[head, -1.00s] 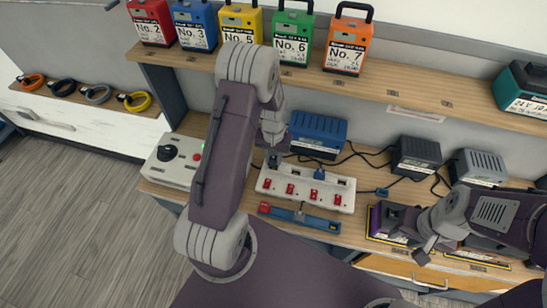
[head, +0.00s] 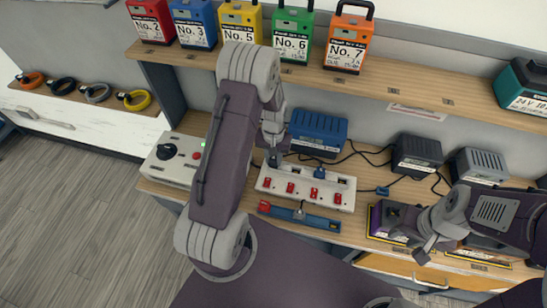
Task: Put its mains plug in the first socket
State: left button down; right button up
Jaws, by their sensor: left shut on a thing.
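The white power strip (head: 304,188) lies on the bench with a row of sockets and red switches. My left gripper (head: 274,160) points down at the strip's left end, over the first socket. It is shut on a small dark thing, apparently a mains plug, mostly hidden by the fingers; I cannot tell whether its pins are in the socket. A blue plug (head: 319,172) sits at the strip further right. Another blue plug (head: 382,191) lies on the bench right of the strip. My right gripper (head: 424,247) is low at the right, beside a purple battery (head: 384,219); its jaw opening is unclear.
A blue charger (head: 318,132), a black charger (head: 417,155) and a grey charger (head: 480,166) stand behind, with black cables. A switch box (head: 170,160) is left. A blue bar (head: 300,216) lies in front of the strip. Numbered batteries stand on the shelf (head: 420,97) above.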

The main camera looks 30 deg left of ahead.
pick_arm(q)
jog(key=shift+f, duration=0.45)
jog(key=c, duration=1.1)
grip_release()
jog(key=shift+o, duration=0.2)
notch_tip(320, 180, up, 9)
jog(key=shift+r+b, duration=0.1)
jog(key=shift+b, duration=0.35)
